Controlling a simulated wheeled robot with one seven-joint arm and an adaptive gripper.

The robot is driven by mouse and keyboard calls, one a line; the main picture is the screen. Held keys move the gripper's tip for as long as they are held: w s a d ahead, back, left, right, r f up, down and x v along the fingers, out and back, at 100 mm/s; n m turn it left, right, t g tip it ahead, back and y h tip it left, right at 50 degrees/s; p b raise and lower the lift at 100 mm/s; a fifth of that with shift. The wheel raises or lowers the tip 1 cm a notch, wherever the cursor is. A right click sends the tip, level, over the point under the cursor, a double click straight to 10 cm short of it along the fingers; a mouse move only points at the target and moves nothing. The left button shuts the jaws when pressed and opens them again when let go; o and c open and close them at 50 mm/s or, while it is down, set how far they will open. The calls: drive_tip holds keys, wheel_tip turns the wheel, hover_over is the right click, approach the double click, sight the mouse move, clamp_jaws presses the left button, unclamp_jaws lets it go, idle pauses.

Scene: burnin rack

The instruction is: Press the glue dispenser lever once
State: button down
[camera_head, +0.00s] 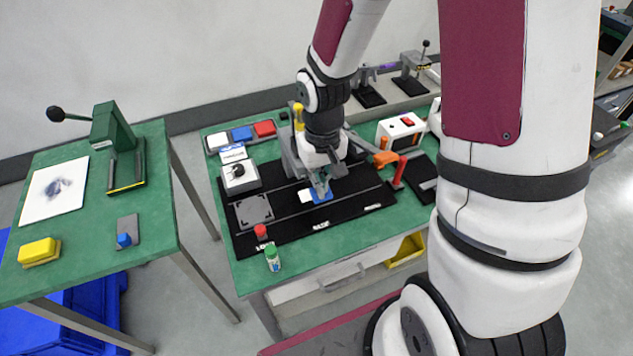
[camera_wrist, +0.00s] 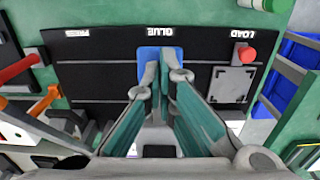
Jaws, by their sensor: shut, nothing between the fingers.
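My gripper (camera_head: 320,186) points down over the middle of a black mat (camera_head: 285,232), at the station labelled GLUE. In the wrist view my gripper (camera_wrist: 163,80) is shut and empty, its fingertips at the near edge of a blue pad (camera_wrist: 158,54). The blue pad (camera_head: 321,197) lies under the fingertips in the head view, with a white piece beside it. I cannot tell whether the fingertips touch it. A grey stand (camera_head: 290,152) with a yellow cylinder (camera_head: 298,112) is behind my gripper, partly hidden; it may be the glue dispenser. I cannot make out its lever clearly.
A red-handled orange clamp (camera_head: 385,159) stands right of my gripper. A red-capped piece (camera_head: 261,231) and a green-capped bottle (camera_head: 272,257) are at the front left. A separate green table (camera_head: 90,220) holds a press.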

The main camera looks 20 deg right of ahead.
drive_tip(key=shift+f, duration=0.35)
drive_tip(key=shift+r, duration=0.2)
drive_tip(key=shift+s+r+p, duration=0.2)
drive_tip(key=shift+r+p, duration=1.45)
drive_tip(key=shift+r, duration=0.95)
drive_tip(key=shift+r+p, duration=1.35)
drive_tip(key=shift+r, duration=1.45)
